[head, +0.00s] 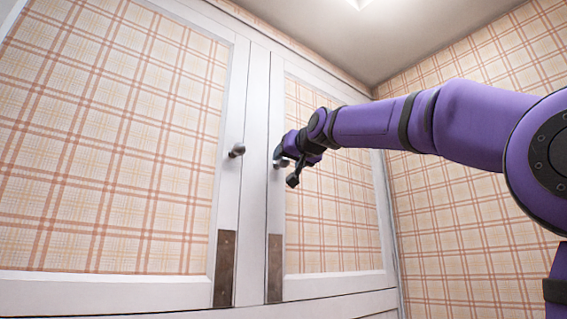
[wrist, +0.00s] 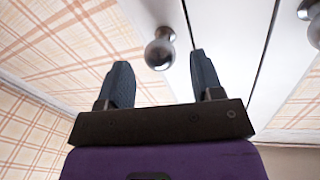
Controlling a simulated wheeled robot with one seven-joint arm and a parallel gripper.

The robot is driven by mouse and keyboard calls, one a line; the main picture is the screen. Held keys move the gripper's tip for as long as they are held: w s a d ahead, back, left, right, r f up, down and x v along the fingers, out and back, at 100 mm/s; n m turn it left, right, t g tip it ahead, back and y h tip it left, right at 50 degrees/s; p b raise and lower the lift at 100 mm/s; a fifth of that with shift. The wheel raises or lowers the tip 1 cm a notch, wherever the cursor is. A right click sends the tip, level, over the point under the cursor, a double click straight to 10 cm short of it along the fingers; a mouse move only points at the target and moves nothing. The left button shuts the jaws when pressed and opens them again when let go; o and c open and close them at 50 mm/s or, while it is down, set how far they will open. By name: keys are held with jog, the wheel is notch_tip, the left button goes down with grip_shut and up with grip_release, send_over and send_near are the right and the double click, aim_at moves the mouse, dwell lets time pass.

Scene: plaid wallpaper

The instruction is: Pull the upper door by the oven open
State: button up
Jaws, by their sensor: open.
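Two tall doors stand side by side, with white frames and plaid panels: a left door (head: 110,140) and a right door (head: 335,210). Both look shut. Each has a small round metal knob near the middle gap: the left knob (head: 237,150) and the right knob (head: 279,163). My gripper (head: 286,167) is at the right door's knob, with its dark fingers spread. In the wrist view the right knob (wrist: 160,50) shows between the open fingers (wrist: 160,64), near their tips, with visible gaps on both sides. No oven is in view.
Brownish plates (head: 224,270) sit low on both door frames at the gap. A plaid wall (head: 480,190) stands to the right, under a pale ceiling (head: 400,40). The left knob also shows at the wrist view's upper right edge (wrist: 314,32).

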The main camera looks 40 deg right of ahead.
jog(key=shift+w+d, duration=0.15)
jog(key=shift+w, duration=0.7)
jog(key=shift+w+d, duration=0.1)
jog(key=shift+w, duration=0.75)
grip_shut()
jog(key=shift+s, duration=0.1)
